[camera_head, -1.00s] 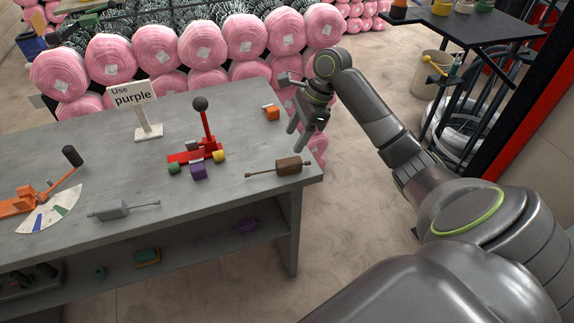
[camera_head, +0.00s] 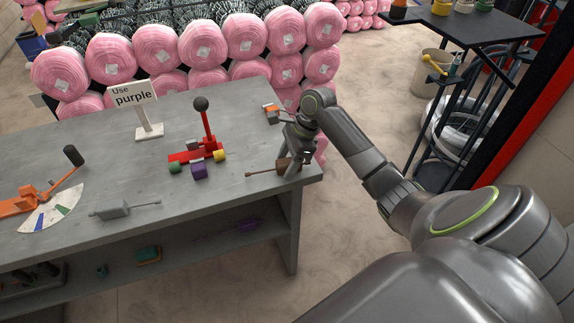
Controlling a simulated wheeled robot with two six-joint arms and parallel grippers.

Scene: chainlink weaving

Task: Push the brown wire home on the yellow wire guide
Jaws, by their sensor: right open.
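The brown wire piece, a brown block with a thin rod, lies near the table's right front corner; its block (camera_head: 283,164) is partly hidden by my gripper and its rod (camera_head: 260,172) points left. A small yellow piece (camera_head: 219,156) sits at the right end of a red lever stand (camera_head: 207,145); I take it as the yellow wire guide. My right gripper (camera_head: 291,172) is open, pointing down at the brown block with its fingers over or beside it. I cannot tell whether they touch it. My left gripper is not in view.
Green (camera_head: 175,168) and purple (camera_head: 199,171) pieces sit along the stand's front. An orange block (camera_head: 271,109) lies behind my right gripper. A grey block with a rod (camera_head: 112,212) lies front left. A "Use purple" sign (camera_head: 133,93) stands at the back.

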